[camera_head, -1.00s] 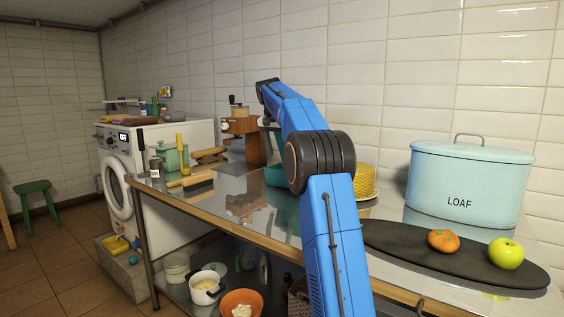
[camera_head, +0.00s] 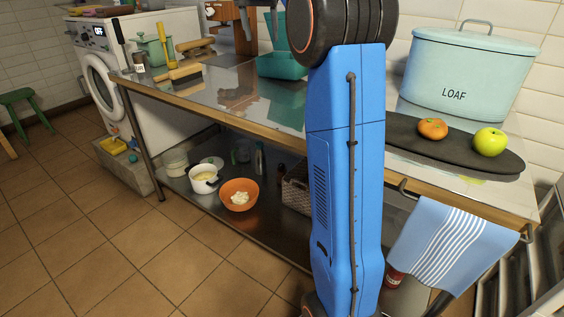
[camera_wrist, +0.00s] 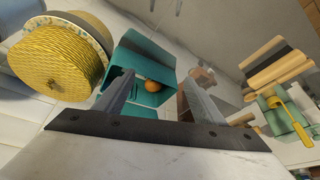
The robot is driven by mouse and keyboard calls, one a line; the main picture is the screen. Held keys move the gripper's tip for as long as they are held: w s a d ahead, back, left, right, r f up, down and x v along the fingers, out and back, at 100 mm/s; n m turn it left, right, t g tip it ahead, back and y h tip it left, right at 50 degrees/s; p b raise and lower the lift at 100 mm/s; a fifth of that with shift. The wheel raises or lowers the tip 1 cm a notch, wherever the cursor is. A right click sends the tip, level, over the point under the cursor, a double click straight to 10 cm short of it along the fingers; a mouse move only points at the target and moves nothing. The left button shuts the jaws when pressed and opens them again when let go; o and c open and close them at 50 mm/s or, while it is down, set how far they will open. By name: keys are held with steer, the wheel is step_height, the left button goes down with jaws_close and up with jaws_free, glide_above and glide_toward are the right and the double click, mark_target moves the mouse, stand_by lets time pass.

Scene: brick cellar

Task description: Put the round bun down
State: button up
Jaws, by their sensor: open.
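In the wrist view, my gripper (camera_wrist: 157,82) is open, its two fingers spread apart and pointing at a teal open-topped bin (camera_wrist: 128,112). A small round orange-brown thing, apparently the round bun (camera_wrist: 153,86), sits inside the bin, seen between the fingers and apart from them. In the head view, the teal bin (camera_head: 281,66) stands on the metal table behind my blue arm, and its inside is hidden. My gripper is out of the head view.
A yellow woven basket (camera_wrist: 62,55) stands beside the bin. Rolling pins (camera_wrist: 275,65) and a green pot (camera_head: 158,48) are on the table's left. A dark oval board (camera_head: 455,145) holds an orange fruit (camera_head: 432,128) and a green apple (camera_head: 489,141). A bread bin (camera_head: 465,80) stands behind.

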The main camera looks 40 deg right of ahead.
steer(key=s+a+f+n+t+y, duration=0.15)
steer(key=s+a+f, duration=0.25)
steer(key=s+a, duration=0.5)
steer(key=s+a+f+n+g, duration=0.1)
steer(key=s+a+f+n, duration=0.4)
steer(key=s, duration=0.8)
steer(key=s+a+f+n, duration=0.1)
steer(key=s+a+f, duration=0.2)
steer(key=s+f, duration=0.3)
steer(key=s+a+f+n+t+y, duration=0.1)
steer(key=s+a+f, duration=0.2)
steer(key=s+f, duration=0.4)
steer(key=s+a+f+n, duration=0.1)
steer(key=s+a+f, duration=0.2)
steer(key=s+f, duration=0.4)
steer(key=s, duration=0.3)
steer(key=shift+a+y, duration=0.2)
steer(key=shift+y, duration=0.15)
